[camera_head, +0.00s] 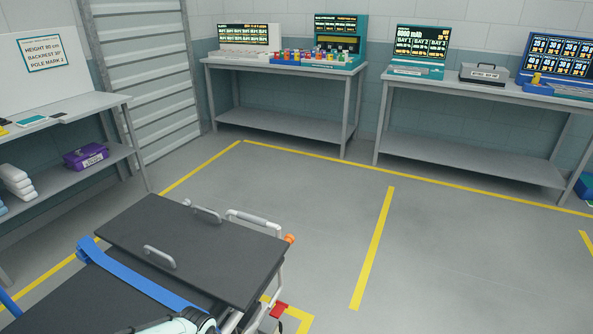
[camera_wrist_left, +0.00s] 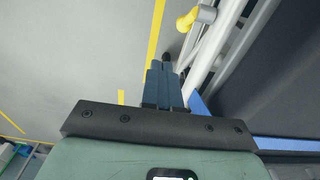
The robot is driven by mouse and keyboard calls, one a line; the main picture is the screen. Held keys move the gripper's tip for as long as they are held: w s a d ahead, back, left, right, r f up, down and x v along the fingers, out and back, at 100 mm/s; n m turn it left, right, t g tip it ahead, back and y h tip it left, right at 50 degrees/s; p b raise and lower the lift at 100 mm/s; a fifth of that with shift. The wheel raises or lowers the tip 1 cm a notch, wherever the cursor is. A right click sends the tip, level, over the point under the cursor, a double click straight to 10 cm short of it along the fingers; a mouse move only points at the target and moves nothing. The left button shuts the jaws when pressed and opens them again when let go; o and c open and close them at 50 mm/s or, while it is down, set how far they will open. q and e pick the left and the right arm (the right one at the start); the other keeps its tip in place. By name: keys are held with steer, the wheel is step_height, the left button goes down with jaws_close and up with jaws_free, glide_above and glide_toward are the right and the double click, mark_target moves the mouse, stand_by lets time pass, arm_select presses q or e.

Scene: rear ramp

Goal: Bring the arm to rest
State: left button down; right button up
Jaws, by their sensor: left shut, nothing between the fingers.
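My left gripper (camera_wrist_left: 166,75) shows in the wrist view with its dark fingers together and nothing between them. It is over the side of a stretcher, beside the white rails (camera_wrist_left: 215,50). I cannot tell whether it touches them. In the head view, the pale rounded part at the bottom edge looks like my own arm, over the stretcher's near end; the fingers are not visible there. The stretcher has a black padded panel (camera_head: 190,245) with grey handles and a blue strap (camera_head: 130,275) across it. My right gripper is in neither view.
An orange knob (camera_head: 289,238) and a red part (camera_head: 278,310) sit at the stretcher's right side. A shelf table (camera_head: 105,104) stands left, and two workbenches (camera_head: 285,64) (camera_head: 480,88) stand at the back wall. The yellow-lined floor (camera_head: 450,260) to the right is clear.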

arm_select(q)
steer(key=s+d+f+n+h, duration=0.2)
steer(key=s+d+f, duration=0.15)
steer(key=f, duration=0.45)
steer(key=s+d+f+n+h, duration=0.15)
steer(key=s+f, duration=0.25)
steer(key=f, duration=0.4)
steer(key=s+f+n+y, duration=0.1)
steer(key=s+f+n, duration=0.5)
steer(key=s+f, duration=0.5)
steer(key=s+d+r+g+p, duration=0.1)
steer(key=s+r+p, duration=0.1)
steer(key=r+p, duration=0.6)
steer(key=s+d+r+m+g+p, duration=0.1)
steer(key=s+d+r+p, duration=0.1)
steer(key=r+p, duration=0.7)
steer(key=shift+s+r+h, duration=0.35)
steer(key=shift+s+r, duration=0.4)
steer(key=shift+r, duration=0.05)
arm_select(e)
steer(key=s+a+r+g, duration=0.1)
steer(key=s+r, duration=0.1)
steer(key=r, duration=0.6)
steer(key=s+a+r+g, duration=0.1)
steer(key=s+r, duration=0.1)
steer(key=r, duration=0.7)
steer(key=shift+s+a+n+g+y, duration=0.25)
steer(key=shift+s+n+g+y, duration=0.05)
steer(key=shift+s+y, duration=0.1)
